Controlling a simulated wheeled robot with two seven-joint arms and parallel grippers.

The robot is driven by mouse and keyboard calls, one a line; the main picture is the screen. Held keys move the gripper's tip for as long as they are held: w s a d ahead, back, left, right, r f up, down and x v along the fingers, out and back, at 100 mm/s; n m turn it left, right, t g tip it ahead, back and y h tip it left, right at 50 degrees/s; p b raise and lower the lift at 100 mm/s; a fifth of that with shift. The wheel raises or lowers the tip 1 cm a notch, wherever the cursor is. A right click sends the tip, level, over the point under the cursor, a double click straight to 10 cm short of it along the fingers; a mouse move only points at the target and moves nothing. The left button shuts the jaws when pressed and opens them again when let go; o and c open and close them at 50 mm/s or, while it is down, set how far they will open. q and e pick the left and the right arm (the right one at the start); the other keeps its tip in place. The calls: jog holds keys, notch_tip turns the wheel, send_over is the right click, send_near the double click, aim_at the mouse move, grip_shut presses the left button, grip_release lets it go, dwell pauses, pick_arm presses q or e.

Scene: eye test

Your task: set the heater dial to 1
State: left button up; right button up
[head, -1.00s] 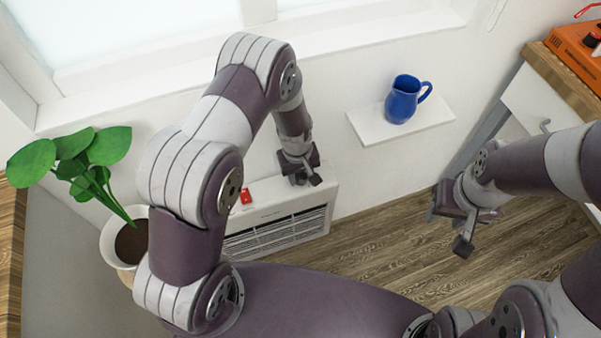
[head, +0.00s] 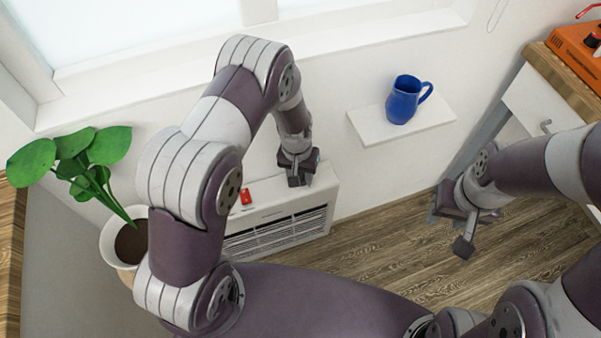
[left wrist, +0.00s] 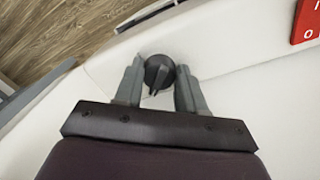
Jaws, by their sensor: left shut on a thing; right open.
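The white heater (head: 278,238) stands low against the wall below the window, with a dark grille on its front. Its dark round dial (left wrist: 158,72) shows in the left wrist view between the two fingers of my left gripper (left wrist: 160,76). My left gripper (head: 300,182) is at the heater's right end, shut on the dial. In the head view the gripper hides the dial. A ridge on the dial points towards the gripper's palm; no numbers can be read. My right gripper (head: 462,224) is open and empty, above the floor at the right, away from the heater.
A red switch (head: 246,197) sits on the heater's top, left of my left gripper. A blue jug (head: 403,102) stands on a white wall shelf (head: 368,129). A potted plant (head: 112,238) is at the left. An orange box (head: 572,50) is on the cabinet at the far right.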

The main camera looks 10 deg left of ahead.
dwell(0.3)
pick_arm(q)
jog(key=o, duration=1.1)
jog(key=shift+c, duration=0.2)
jog(key=shift+r, duration=0.1)
notch_tip(320, 180, up, 13)
jog(key=p, duration=0.2)
jog(key=shift+a+f, duration=0.2)
jog(key=shift+a, duration=0.2)
